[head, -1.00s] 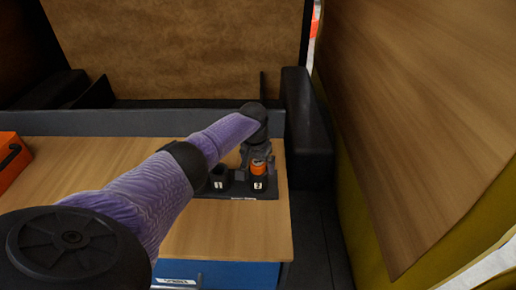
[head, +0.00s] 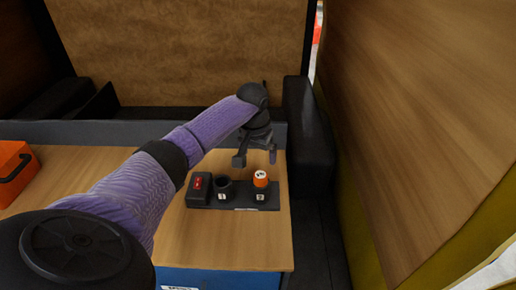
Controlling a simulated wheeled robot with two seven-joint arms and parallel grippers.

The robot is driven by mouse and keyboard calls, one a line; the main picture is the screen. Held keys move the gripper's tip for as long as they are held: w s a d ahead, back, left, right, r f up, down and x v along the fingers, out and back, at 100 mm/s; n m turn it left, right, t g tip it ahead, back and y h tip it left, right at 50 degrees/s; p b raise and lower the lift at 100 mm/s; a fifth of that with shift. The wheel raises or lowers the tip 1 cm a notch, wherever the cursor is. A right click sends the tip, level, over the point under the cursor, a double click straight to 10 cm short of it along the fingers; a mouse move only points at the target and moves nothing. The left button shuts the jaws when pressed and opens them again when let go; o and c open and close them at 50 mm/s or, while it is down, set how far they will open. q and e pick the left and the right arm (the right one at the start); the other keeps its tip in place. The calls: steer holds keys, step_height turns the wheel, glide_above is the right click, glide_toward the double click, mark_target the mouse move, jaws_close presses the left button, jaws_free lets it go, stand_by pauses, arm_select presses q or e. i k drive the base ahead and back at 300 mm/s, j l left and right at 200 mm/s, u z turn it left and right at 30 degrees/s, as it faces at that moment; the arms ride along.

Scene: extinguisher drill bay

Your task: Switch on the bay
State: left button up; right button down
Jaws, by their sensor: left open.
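A dark panel (head: 234,208) lies on the wooden worktop. At its left end is a black box with a red switch (head: 198,184). Beside it is an empty dark holder marked 1 (head: 222,189). At the right, an orange cylinder with a white-marked top (head: 260,179) stands upright in a second dark holder (head: 260,196). My left gripper (head: 256,160) is open and empty, fingers spread, above and behind the cylinder, apart from it. I cannot tell the switch's position. My right gripper is not in view.
An orange case with a black handle (head: 14,172) sits at the worktop's left. A dark ledge (head: 120,130) runs behind, and a dark padded post (head: 308,130) stands close on the right. The worktop (head: 215,235) in front of the panel is clear.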

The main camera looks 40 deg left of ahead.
mark_target(198, 180)
steer(key=u, duration=1.7)
